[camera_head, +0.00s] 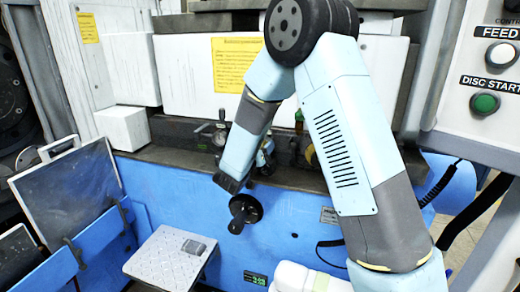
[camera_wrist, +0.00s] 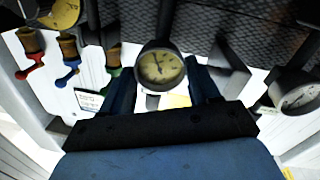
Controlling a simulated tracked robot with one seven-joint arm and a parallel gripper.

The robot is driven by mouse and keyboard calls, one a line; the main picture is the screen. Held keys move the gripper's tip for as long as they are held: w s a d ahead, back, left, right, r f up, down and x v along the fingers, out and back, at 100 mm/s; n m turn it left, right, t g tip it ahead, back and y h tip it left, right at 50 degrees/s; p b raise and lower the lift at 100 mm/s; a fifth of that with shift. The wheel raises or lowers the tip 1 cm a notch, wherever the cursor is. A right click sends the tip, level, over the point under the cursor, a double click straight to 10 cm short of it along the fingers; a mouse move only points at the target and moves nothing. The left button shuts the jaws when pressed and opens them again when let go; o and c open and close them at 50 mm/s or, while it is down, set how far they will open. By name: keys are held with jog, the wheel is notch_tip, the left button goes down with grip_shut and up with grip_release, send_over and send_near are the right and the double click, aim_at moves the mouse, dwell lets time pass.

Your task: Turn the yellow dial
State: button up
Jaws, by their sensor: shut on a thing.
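The yellow dial (camera_wrist: 160,66) is a round gauge with a yellowish face, dark markings and a dark rim. It sits between the two fingers of my gripper (camera_wrist: 160,78) in the wrist view. The fingers stand on either side of it and are closed on it, though the exact contact is hard to see. In the head view my gripper (camera_head: 264,156) is small and partly hidden by my arm, close to the machine's ledge. I cannot make out the held dial there.
Another yellow-faced gauge (camera_wrist: 60,12) and a white-faced gauge (camera_wrist: 298,93) flank it. Red, blue and green valve handles (camera_wrist: 68,76) are at the left. A black handwheel (camera_head: 244,212) is on the blue front below my gripper. A control panel (camera_head: 485,75) stands at the right.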

jog(key=shift+f, duration=0.2)
jog(key=o, duration=0.8)
jog(key=shift+o, duration=1.3)
jog(key=shift+r, duration=0.1)
jog(key=v, duration=1.3)
jog(key=shift+s+a, duration=0.25)
